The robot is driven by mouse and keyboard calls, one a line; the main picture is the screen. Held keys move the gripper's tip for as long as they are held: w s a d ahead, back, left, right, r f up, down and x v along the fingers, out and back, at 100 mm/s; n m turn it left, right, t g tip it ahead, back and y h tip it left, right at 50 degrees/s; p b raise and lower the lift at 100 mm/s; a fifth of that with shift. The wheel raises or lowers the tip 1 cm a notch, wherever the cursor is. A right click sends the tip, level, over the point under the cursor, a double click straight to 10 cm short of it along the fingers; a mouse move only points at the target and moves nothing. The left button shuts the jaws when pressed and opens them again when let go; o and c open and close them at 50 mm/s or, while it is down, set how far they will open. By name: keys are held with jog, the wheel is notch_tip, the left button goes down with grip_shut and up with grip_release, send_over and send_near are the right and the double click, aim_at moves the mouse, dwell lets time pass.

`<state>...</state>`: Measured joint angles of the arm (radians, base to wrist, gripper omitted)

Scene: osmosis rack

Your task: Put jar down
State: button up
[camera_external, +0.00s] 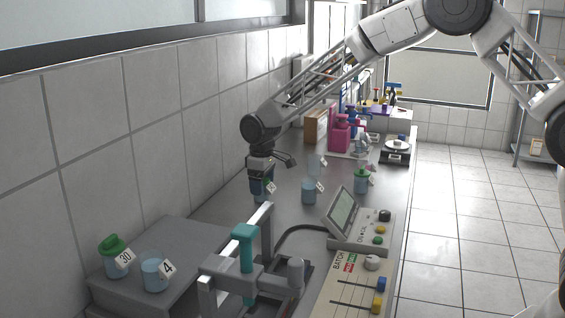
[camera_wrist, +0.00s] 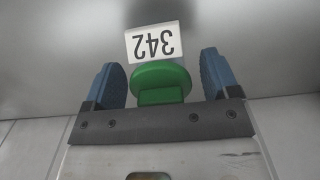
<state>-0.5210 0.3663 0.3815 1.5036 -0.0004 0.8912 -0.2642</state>
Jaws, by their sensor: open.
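A jar with a green lid (camera_wrist: 160,82) and a white label reading 342 (camera_wrist: 154,43) is between my gripper's blue fingers in the wrist view. My gripper (camera_wrist: 162,72) is open, with a gap showing on each side of the lid. In the external view my gripper (camera_external: 262,190) points down, low over the steel bench near the tiled wall. The jar is mostly hidden there behind the fingers; only its label (camera_external: 271,187) shows clearly. The jar's base contact with the bench is hidden.
An open jar with blue liquid (camera_external: 308,192) and a green-lidded jar (camera_external: 361,183) stand to the right, with a clear beaker (camera_external: 317,164) behind. Jars 30 (camera_external: 114,262) and 4 (camera_external: 154,273) stand on a raised grey block (camera_external: 198,238). A teal-handled device (camera_external: 246,250) and control console (camera_external: 365,236) are in front.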

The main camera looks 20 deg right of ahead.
aim_at(265, 179)
notch_tip(265, 179, up, 12)
jog(key=shift+r, duration=0.1)
dwell(0.6)
dwell(0.7)
jog(key=s+d+r+m, duration=0.1)
jog(key=s+d+r, duration=0.45)
jog(key=d, duration=0.45)
jog(key=s+d+r+m+t, duration=0.15)
jog(key=s+d+r, duration=0.25)
jog(key=s+d, duration=0.4)
jog(key=s+d+r+m, duration=0.2)
jog(key=s+d+r, duration=0.3)
jog(key=d, duration=0.6)
jog(key=s+d+f+m, duration=0.1)
jog(key=s+d, duration=0.4)
jog(key=s, duration=0.5)
jog(key=s+d+f+m, duration=0.2)
jog(key=s+d, duration=0.4)
jog(key=s, duration=0.4)
jog(key=s+d+f+m+t, duration=0.1)
jog(key=s+d, duration=0.4)
jog(key=s, duration=0.5)
jog(key=shift+s+d+f+m, duration=0.15)
jog(key=shift+f+m, duration=0.2)
jog(key=shift+f, duration=0.15)
